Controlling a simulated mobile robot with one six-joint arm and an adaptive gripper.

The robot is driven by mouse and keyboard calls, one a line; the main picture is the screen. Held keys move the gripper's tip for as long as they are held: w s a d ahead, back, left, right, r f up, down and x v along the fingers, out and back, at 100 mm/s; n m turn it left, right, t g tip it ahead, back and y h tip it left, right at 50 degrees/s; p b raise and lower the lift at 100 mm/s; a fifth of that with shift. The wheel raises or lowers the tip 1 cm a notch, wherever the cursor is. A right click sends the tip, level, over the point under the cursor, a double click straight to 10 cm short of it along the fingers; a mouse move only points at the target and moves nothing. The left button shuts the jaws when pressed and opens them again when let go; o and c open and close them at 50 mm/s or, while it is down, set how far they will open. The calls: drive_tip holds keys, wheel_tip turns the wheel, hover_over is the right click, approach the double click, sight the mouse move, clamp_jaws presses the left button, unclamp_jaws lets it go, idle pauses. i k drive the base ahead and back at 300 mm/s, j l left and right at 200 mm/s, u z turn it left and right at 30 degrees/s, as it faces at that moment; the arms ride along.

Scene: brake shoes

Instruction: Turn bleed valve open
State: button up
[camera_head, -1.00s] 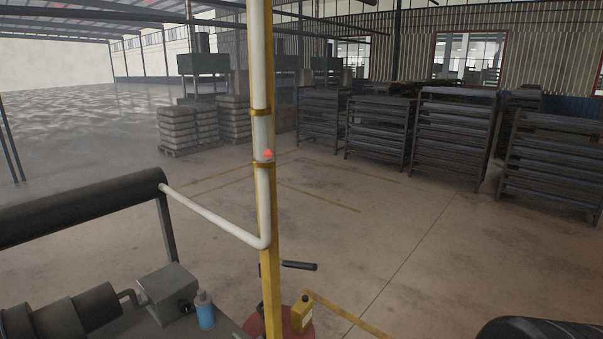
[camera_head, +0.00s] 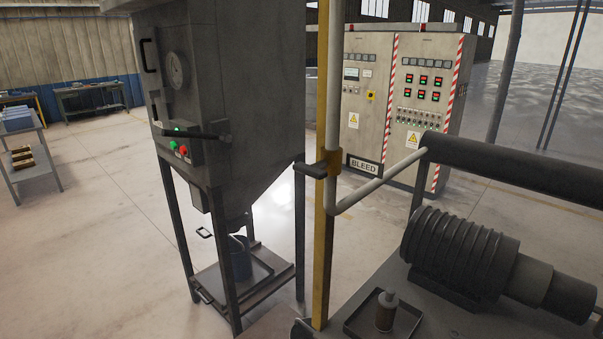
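A sign reading BLEED (camera_head: 363,166) hangs by the white vertical pipe (camera_head: 338,60), just right of a brass-coloured valve body (camera_head: 334,161). A short dark lever (camera_head: 310,170) sticks out to the left of the valve body, across the yellow post (camera_head: 322,250). The lever looks roughly level; I cannot tell from it whether the valve is open or closed. My gripper is not in view, and nothing is seen touching the lever.
A grey hopper cabinet (camera_head: 240,80) on legs stands left of the post, with a dark bar (camera_head: 190,134) on its front. A ribbed motor (camera_head: 458,255) and a tray with a bottle (camera_head: 385,310) are at right. Control cabinets (camera_head: 420,80) stand behind.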

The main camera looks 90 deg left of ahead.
sight(315, 171)
drive_tip(key=u, duration=2.95)
